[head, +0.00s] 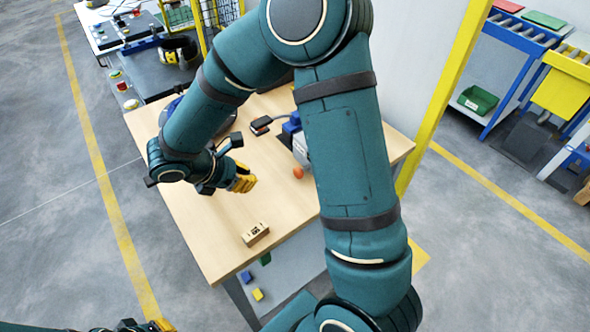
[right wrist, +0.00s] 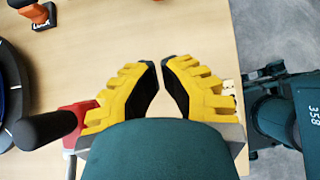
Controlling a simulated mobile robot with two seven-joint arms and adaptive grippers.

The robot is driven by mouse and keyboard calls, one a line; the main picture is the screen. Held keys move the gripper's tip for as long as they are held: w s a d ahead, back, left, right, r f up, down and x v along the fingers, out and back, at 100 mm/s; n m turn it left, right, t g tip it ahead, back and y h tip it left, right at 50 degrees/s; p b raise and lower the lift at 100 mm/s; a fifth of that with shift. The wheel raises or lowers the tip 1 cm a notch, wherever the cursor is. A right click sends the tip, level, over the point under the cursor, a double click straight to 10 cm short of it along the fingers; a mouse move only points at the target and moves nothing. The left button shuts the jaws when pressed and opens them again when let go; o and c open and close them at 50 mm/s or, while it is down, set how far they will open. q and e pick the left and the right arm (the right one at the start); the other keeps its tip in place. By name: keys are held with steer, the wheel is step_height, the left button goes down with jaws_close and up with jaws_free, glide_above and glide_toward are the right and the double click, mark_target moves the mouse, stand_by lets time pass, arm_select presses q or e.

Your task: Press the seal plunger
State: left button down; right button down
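An orange-red round knob (head: 298,172) shows on the table beside a blue and grey unit (head: 300,146), which my right arm partly hides. A black handle (right wrist: 48,128) on a red part (right wrist: 78,115) stands close beside my right gripper in the right wrist view. I cannot tell for certain which is the seal plunger. My right gripper (head: 244,180) is over the table, left of the knob and apart from it. In the right wrist view its yellow fingertips (right wrist: 160,64) come together with nothing between them. My left gripper (head: 160,325) barely shows at the bottom edge.
A small wooden block (head: 256,234) lies near the table's front edge. A dark ring (head: 230,121) lies behind my right arm. A black and red clamp (head: 261,125) is beyond the gripper; its LOCK label (right wrist: 41,24) shows in the wrist view. The table's middle (head: 260,205) is bare.

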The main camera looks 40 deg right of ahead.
steer(key=shift+d+r, duration=0.15)
steer(key=shift+d, duration=0.1)
steer(key=b, duration=0.2)
glide_toward(287, 183)
steer(key=x, duration=0.4)
steer(key=shift+a+f, duration=0.25)
steer(key=shift+a, duration=0.05)
steer(key=d, duration=0.3)
steer(key=shift+s+d+f, duration=0.1)
steer(key=shift+d+f, duration=0.05)
steer(key=shift+f, duration=0.2)
steer(key=shift+d, duration=0.6)
steer(key=shift+s+b, duration=0.1)
steer(key=shift+b, duration=0.2)
